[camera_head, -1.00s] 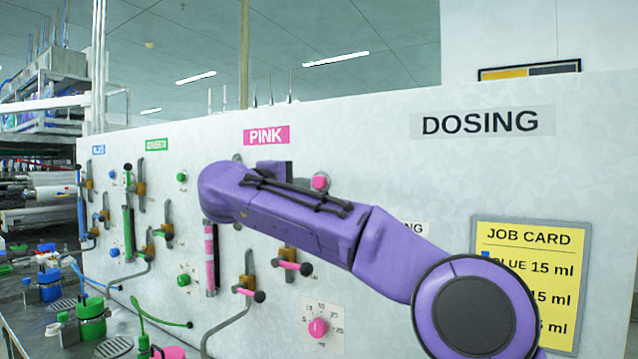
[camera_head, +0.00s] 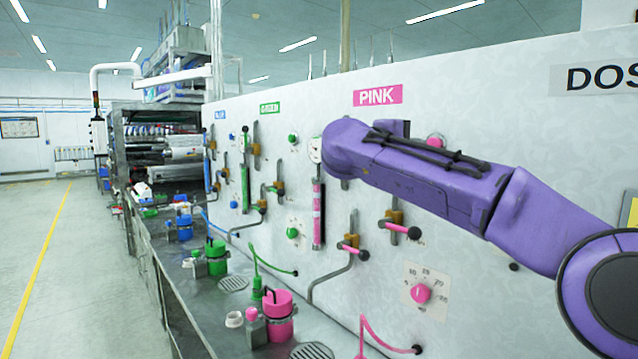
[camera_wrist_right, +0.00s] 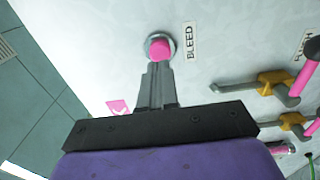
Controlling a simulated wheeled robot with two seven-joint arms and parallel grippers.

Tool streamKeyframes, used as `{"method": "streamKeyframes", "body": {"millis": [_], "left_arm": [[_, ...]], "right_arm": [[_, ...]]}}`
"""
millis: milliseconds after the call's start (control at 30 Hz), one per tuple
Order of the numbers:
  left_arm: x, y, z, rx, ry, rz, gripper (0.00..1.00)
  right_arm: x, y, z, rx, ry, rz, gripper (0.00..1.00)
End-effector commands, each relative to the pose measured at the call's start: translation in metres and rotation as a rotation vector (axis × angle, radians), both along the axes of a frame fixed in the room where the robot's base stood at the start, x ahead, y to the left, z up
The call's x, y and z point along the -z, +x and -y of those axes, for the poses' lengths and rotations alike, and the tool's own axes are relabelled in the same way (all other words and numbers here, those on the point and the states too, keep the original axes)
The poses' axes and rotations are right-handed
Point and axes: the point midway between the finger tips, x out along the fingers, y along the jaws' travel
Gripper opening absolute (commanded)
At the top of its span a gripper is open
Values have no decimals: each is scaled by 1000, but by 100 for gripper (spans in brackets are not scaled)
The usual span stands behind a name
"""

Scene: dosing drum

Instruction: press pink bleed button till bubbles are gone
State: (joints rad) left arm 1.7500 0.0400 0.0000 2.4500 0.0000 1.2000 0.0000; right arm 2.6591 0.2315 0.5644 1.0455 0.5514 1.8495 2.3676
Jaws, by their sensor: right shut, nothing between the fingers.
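The pink bleed button (camera_wrist_right: 160,48) sits in a round metal collar beside the BLEED label (camera_wrist_right: 190,42) in the right wrist view. My right gripper (camera_wrist_right: 157,66) is shut and empty, its fingertips at the button's edge in the picture; I cannot tell whether they touch it. In the head view the button (camera_head: 436,142) shows just above my purple right arm, and that gripper's fingers are hidden. The pink sight tube (camera_head: 318,215) stands upright on the panel, left of the arm; it is too small to tell bubbles. My left gripper is not in view.
Pink-handled valves (camera_head: 352,248) and a pink dial (camera_head: 421,293) stick out of the white panel (camera_head: 540,130) below my arm. A metal bench (camera_head: 215,310) with pink, green and blue pots runs along the panel. The floor at left is clear.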

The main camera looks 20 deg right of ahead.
Motion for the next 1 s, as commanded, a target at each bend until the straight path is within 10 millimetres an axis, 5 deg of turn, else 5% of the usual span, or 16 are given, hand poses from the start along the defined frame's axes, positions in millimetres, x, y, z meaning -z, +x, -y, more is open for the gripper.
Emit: {"method": "streamKeyframes", "body": {"millis": [1000], "left_arm": [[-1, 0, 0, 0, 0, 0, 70]], "right_arm": [[0, 12, 29, 0, 1, 1, 0]]}}
